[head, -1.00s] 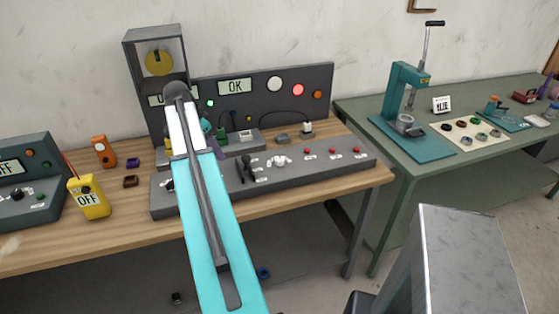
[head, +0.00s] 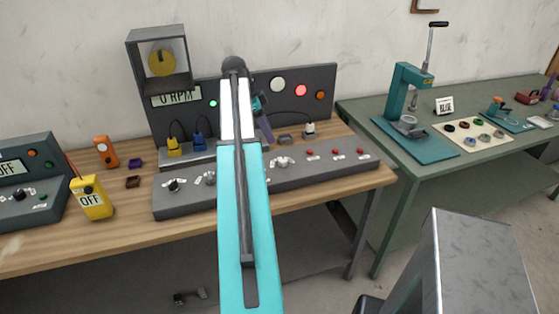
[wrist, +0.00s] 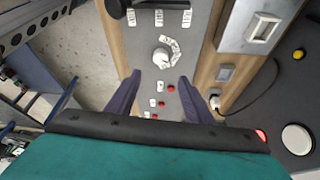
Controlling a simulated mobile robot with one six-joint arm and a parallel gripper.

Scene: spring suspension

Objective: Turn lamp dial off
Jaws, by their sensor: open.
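A white dial (head: 281,162) with small white labels around it sits on the grey sloped console (head: 340,164). The label text is too small to read, so I cannot tell which dial is the lamp's. In the wrist view the white dial (wrist: 161,57) lies ahead of the fingertips, roughly centred between them. My gripper (wrist: 158,80) is open and empty, its two purple fingers spread apart. In the head view my gripper (head: 263,122) is above the console's middle, partly hidden by my arm. Round lamps, one white (head: 278,84) and one lit red (head: 301,90), are on the back panel.
Red buttons (head: 310,153) lie right of the dial. A black knob (head: 174,185) and a grey knob (head: 209,178) are at the console's left. A dark lever (wrist: 118,8) stands beyond the dial in the wrist view. A yellow meter (head: 91,198) stands left.

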